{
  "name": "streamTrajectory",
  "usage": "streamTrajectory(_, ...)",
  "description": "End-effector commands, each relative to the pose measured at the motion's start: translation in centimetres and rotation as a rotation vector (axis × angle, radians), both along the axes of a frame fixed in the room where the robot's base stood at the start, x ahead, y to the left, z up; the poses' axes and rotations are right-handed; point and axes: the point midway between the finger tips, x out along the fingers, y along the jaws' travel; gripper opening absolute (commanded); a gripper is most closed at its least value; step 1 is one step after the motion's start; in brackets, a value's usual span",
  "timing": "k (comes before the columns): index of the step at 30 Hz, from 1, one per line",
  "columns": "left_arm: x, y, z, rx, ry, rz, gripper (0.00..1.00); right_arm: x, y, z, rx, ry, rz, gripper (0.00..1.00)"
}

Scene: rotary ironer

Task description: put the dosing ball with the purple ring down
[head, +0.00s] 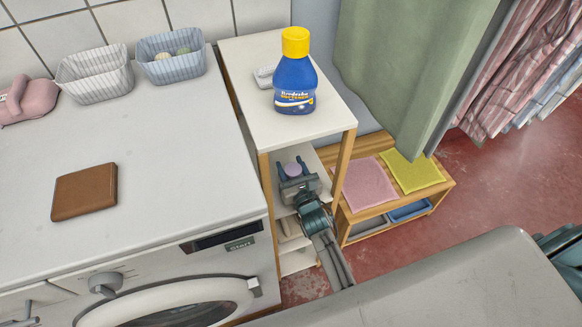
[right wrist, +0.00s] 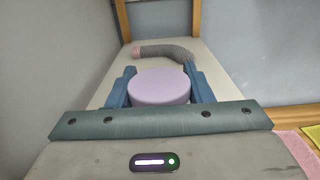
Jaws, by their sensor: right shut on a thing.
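The dosing ball (right wrist: 160,87) shows in the right wrist view as a pale purple round top between the two blue fingers of my right gripper (right wrist: 157,84). The gripper is shut on it. In the head view the ball (head: 292,169) and my right gripper (head: 293,172) are inside the narrow shelf unit, below its top board (head: 270,90) and over a lower white board (right wrist: 117,60). The ball's underside is hidden, so I cannot tell whether it touches the board. My left gripper is not in view.
A grey curved object (right wrist: 165,52) lies farther back on the same board. A blue bottle with yellow cap (head: 295,75) stands on the top board. A low wooden bench (head: 440,188) with pink and yellow cloths is to the right. The washing machine (head: 150,190) is left.

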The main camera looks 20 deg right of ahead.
Motion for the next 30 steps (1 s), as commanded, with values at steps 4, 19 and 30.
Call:
streamTrajectory(4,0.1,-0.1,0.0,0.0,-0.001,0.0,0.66,0.0,0.0,-0.1,-0.001,-0.001,0.0,0.23)
streamTrajectory(19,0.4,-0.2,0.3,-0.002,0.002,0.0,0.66,0.0,0.0,-0.2,0.0,0.0,0.0,0.68)
streamTrajectory(30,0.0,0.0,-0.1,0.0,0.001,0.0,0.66,-1.9,-0.1,-0.2,0.001,0.003,-0.001,0.68)
